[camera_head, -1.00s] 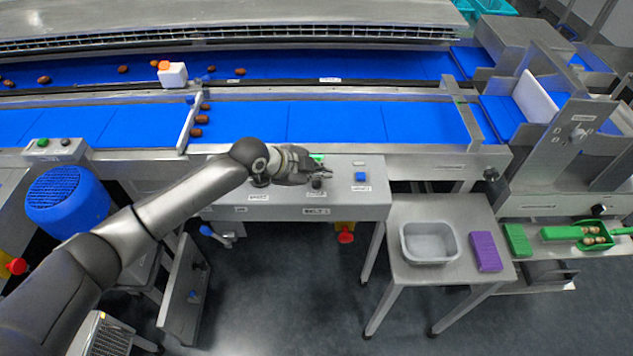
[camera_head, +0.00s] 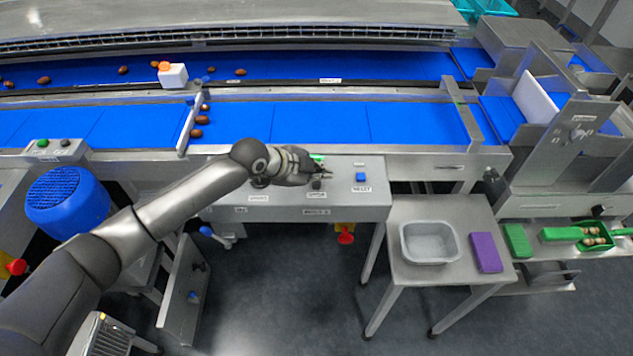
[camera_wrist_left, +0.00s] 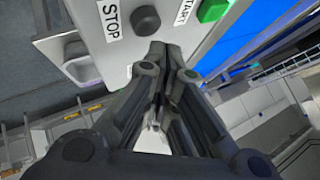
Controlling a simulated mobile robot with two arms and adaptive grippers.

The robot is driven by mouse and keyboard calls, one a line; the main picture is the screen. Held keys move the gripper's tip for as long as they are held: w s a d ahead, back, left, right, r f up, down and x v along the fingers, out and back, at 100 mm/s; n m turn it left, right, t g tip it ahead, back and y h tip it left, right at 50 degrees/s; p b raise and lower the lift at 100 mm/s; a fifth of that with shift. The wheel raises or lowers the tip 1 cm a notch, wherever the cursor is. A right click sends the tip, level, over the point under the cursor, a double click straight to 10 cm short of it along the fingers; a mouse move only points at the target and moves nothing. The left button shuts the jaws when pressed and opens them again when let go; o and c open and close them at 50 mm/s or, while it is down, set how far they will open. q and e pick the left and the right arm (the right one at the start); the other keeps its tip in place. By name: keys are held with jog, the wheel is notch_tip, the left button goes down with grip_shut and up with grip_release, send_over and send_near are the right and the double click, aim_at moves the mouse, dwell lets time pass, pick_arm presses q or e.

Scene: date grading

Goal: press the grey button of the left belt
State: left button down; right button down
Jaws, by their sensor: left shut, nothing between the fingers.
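A dark grey round button (camera_wrist_left: 145,20) sits beside the STOP label on the steel control panel in the left wrist view. A green button (camera_wrist_left: 212,10) is by the START label to its right. In the head view the grey button (camera_head: 316,184) shows just below my left gripper (camera_head: 328,176), on the front panel (camera_head: 280,205). My left gripper is shut and empty. In the wrist view its fingertips (camera_wrist_left: 157,48) are close to the grey button; whether they touch it I cannot tell. My right gripper is not in view.
A blue button (camera_head: 361,177) is right of the gripper on the same panel. Another small panel (camera_head: 55,151) with green and grey buttons is at far left. Blue belts (camera_head: 330,122) run behind. A grey tub (camera_head: 403,242) and a purple block (camera_head: 486,252) stand on a side table.

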aim_at(319, 186)
pick_arm(q)
jog(key=shift+f, duration=0.15)
jog(key=shift+f+b, duration=0.3)
jog(key=shift+f+b, duration=0.4)
jog(key=shift+f, duration=0.1)
dwell(0.6)
jog(key=shift+r, duration=0.1)
jog(key=shift+r+p, duration=0.7)
jog(key=shift+r, duration=0.1)
notch_tip(319, 186, up, 5)
jog(key=p, duration=0.4)
dwell(0.8)
